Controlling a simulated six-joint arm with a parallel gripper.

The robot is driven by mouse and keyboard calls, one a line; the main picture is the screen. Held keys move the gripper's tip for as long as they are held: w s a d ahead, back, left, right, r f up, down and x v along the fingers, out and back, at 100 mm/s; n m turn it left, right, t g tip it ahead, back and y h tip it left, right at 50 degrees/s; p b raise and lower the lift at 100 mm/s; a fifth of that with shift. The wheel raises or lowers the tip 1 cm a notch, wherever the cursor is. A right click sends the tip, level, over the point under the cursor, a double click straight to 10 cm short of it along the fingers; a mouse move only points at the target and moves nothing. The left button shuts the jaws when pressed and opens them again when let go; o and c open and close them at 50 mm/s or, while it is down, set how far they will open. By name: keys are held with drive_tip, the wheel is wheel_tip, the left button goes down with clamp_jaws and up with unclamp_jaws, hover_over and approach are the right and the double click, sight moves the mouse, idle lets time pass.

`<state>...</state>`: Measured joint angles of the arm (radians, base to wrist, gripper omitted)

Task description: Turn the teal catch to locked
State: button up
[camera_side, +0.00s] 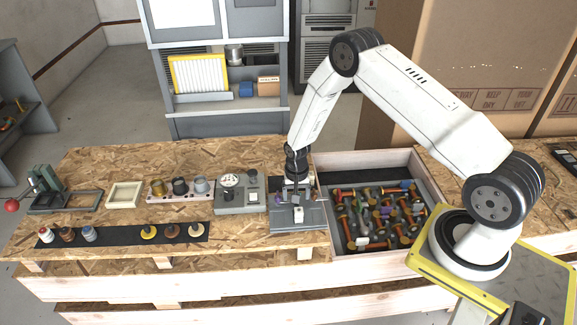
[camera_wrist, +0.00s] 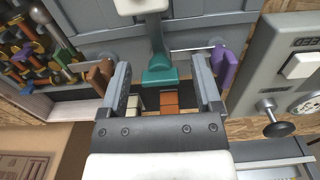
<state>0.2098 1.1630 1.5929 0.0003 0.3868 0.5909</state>
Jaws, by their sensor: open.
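The teal catch (camera_wrist: 160,74) shows in the wrist view, at the end of a grey bar that runs up to a white knob (camera_wrist: 140,5). My gripper (camera_wrist: 162,66) is open, with one finger on each side of the catch and gaps between them. In the side view my gripper (camera_side: 297,187) points down over the back part of a grey panel (camera_side: 290,222) on the bench. The white knob also shows there (camera_side: 298,213). The catch cannot be made out in the side view. Whether the fingertips are level with it is unclear.
A purple tab (camera_wrist: 224,66) and a brown tab (camera_wrist: 100,75) stand just outside the fingers. An orange mark (camera_wrist: 169,101) and a cream mark (camera_wrist: 132,106) lie by the catch. A gauge box (camera_side: 238,192) stands left; a bin of bolts (camera_side: 340,245) lies right.

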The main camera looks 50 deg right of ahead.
drive_tip(key=shift+r, duration=3.9)
drive_tip(key=shift+r, duration=0.1)
drive_tip(key=shift+s+a+r, duration=0.15)
drive_tip(key=shift+a+r, duration=0.1)
drive_tip(key=shift+r, duration=0.35)
drive_tip(key=s+a+r+n+t, duration=0.1)
drive_tip(key=s+a+r+n, duration=0.3)
drive_tip(key=s+r, duration=0.4)
drive_tip(key=s+a+r+n+t, duration=0.1)
drive_tip(key=s+a+r+n, duration=0.4)
drive_tip(key=s+r, duration=0.3)
drive_tip(key=shift+s+r+t, duration=0.2)
drive_tip(key=shift+r+t, duration=0.1)
